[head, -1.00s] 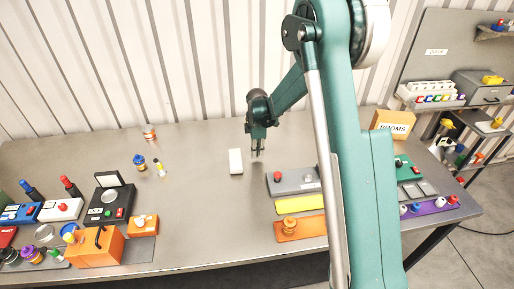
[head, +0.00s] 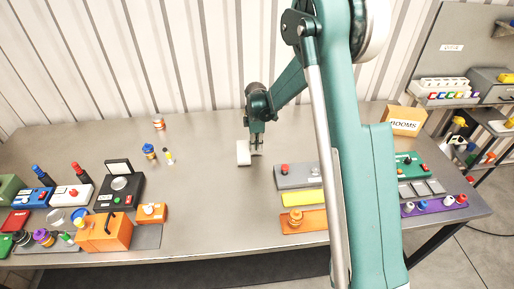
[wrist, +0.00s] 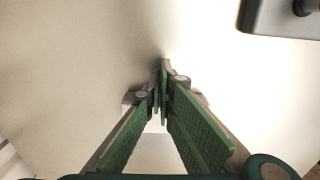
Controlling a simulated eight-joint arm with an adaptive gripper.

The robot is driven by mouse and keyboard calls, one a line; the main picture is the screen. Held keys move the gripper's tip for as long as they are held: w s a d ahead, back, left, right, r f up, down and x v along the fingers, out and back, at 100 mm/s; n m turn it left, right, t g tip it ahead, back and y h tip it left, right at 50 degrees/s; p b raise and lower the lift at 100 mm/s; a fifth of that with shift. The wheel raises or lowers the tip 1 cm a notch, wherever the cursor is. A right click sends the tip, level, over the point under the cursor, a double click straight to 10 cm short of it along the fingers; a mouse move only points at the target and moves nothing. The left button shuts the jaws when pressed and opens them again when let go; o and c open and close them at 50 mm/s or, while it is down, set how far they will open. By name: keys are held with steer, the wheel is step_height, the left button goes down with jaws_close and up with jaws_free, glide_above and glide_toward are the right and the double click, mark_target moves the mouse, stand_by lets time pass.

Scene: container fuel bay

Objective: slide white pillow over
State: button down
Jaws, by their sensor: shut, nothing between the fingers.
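The white pillow, a small white block (head: 242,153), lies on the grey table left of the middle in the head view. My gripper (head: 256,151) is low over the table at the block's right side. Its fingers are shut and empty. In the head view the fingertips come right up to the block's right edge; I cannot tell whether they touch it. In the wrist view my gripper (wrist: 163,72) shows its green finger pads meeting at the tips. A pale patch shows between the fingers, but I cannot tell what it is.
A grey block with a red button (head: 299,175), a yellow plate (head: 302,198) and an orange plate (head: 305,220) lie to the right. Bare table (head: 215,200) surrounds the white block, mostly left and in front.

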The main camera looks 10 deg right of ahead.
steer(key=a+b, duration=0.5)
steer(key=a, duration=1.5)
steer(key=shift+d, duration=0.15)
steer(key=shift+d, duration=0.5)
steer(key=d, duration=0.3)
steer(key=shift+b, duration=0.4)
step_height(320, 180, up, 10)
steer(key=shift+a+p, duration=0.15)
steer(key=shift+p, duration=0.2)
